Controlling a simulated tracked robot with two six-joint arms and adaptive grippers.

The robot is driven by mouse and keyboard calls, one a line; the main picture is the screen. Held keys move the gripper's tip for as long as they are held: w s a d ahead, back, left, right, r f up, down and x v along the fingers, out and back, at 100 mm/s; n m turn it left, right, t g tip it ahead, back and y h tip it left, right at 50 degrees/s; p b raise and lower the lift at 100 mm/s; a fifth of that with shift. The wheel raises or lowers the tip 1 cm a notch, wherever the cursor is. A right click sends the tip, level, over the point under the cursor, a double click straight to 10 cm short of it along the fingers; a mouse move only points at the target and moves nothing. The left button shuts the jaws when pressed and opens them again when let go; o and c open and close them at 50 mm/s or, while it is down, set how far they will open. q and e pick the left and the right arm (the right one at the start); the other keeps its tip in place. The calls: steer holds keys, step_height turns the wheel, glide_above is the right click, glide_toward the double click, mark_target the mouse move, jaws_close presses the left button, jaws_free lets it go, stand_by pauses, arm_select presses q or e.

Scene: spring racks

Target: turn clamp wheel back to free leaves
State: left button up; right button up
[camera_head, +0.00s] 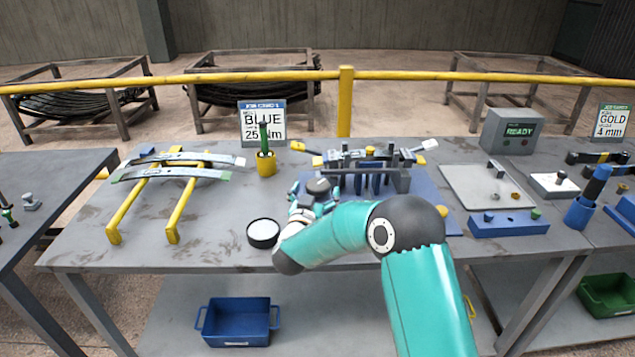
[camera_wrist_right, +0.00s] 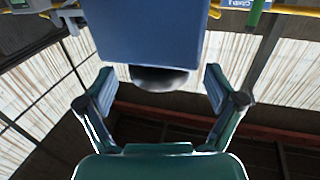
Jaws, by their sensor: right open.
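The clamp fixture (camera_head: 372,174) stands on a blue base plate near the table's middle, with dark grey bars across its top. A dark round wheel (camera_head: 318,187) sits at its left front. My right gripper (camera_head: 303,203) is beside this wheel, partly hidden by my own wrist and arm. In the right wrist view my right gripper (camera_wrist_right: 159,88) is open. The dark wheel (camera_wrist_right: 160,78) shows beyond and between its fingers, under a blue block (camera_wrist_right: 150,32). I see no contact with the wheel. Leaves in the clamp are mostly hidden. My left gripper is out of view.
Grey curved leaves (camera_head: 175,172) lie on a yellow stand (camera_head: 132,205) at left. A black-rimmed white round dish (camera_head: 263,233) is left of my arm. A yellow cup (camera_head: 265,165) stands behind it. A grey READY box (camera_head: 511,132) and blue block (camera_head: 508,223) are at right.

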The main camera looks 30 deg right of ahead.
steer(key=shift+x, duration=1.15)
steer(key=c, duration=1.2)
